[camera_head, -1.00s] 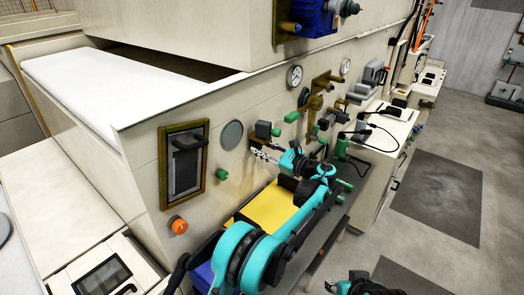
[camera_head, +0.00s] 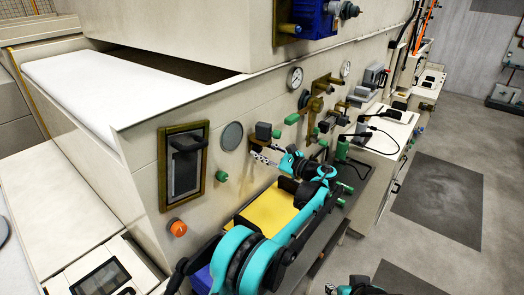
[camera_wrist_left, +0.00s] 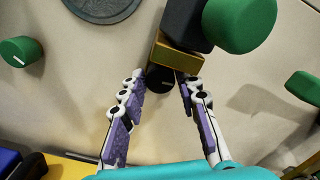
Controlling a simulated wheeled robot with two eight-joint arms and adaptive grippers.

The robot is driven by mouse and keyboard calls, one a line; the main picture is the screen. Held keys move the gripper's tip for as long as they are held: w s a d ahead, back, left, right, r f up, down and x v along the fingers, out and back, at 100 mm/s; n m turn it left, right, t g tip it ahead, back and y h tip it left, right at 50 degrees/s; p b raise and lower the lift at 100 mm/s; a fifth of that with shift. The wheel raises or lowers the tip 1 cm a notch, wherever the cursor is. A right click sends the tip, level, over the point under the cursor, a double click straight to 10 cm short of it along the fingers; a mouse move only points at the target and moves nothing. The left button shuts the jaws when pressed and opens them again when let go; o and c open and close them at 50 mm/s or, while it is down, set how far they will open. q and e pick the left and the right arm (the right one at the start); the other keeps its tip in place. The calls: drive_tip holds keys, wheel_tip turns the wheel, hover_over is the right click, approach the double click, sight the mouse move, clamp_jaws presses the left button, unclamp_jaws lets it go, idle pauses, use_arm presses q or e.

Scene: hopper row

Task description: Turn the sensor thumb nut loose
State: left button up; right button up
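A dark sensor body with a green knob (camera_wrist_left: 240,22) on its right stands on a brass block (camera_wrist_left: 177,55) at the wall. A black round nut (camera_wrist_left: 160,79) with a pale mark sits just under the block. In the head view the sensor's dark body (camera_head: 263,131) is on the machine's front panel. My left gripper (camera_wrist_left: 161,80) has its fingers apart, one on each side of the nut. A gap shows on the left; contact on the right is unclear. It also shows in the head view (camera_head: 262,154). My right gripper (camera_head: 331,288) shows only partly at the bottom edge.
Another green knob (camera_wrist_left: 20,51) is left of my fingers, and a grey disc (camera_wrist_left: 102,6) is above left. A green handle (camera_wrist_left: 303,87) juts out at right. A yellow-topped box (camera_head: 270,210) lies under my left arm. Grey floor (camera_head: 440,195) is clear at right.

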use_arm(q)
drive_tip(key=shift+o, duration=0.9)
drive_tip(key=v, duration=1.2)
